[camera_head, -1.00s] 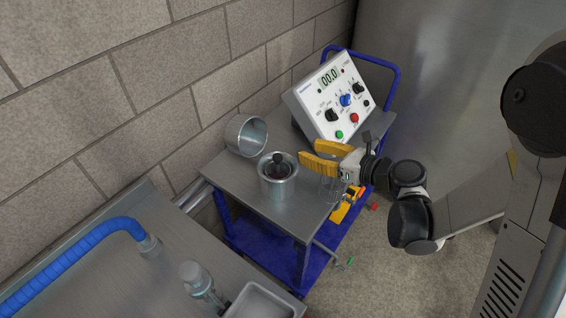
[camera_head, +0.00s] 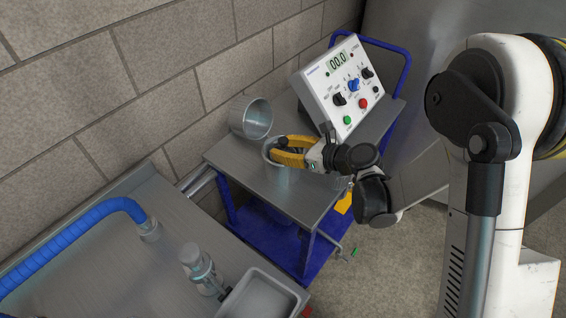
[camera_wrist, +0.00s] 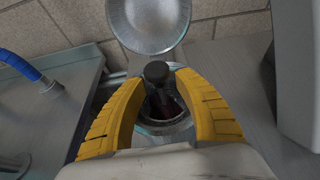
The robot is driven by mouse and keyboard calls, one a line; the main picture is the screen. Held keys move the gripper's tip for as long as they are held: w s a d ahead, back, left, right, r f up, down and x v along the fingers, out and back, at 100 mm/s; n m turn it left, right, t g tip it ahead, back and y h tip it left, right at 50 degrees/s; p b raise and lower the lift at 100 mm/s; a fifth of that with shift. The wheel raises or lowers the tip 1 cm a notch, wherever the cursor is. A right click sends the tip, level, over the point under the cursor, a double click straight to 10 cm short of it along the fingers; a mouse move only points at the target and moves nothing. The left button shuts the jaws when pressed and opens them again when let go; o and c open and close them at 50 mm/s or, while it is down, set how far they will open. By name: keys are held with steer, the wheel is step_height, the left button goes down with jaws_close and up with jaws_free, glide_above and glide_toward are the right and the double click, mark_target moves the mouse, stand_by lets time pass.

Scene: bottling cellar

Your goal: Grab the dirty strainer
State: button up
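A metal pot (camera_head: 276,175) stands upright on the grey cart top, with a dark, reddish-stained inside. A black knob (camera_wrist: 157,72) stands up from a dark piece in it, which seems to be the dirty strainer; its lower part is hidden in the pot. My gripper (camera_head: 282,151) is over the pot's mouth with its yellow fingers apart. In the wrist view the fingers (camera_wrist: 168,80) lie on either side of the knob, with gaps between them and it. I cannot tell whether they touch the pot's rim.
An empty metal pot (camera_head: 251,118) lies tilted behind, near the brick wall. A control box (camera_head: 340,88) stands at the cart's back.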

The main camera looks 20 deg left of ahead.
jaws_close()
stand_by(0.3)
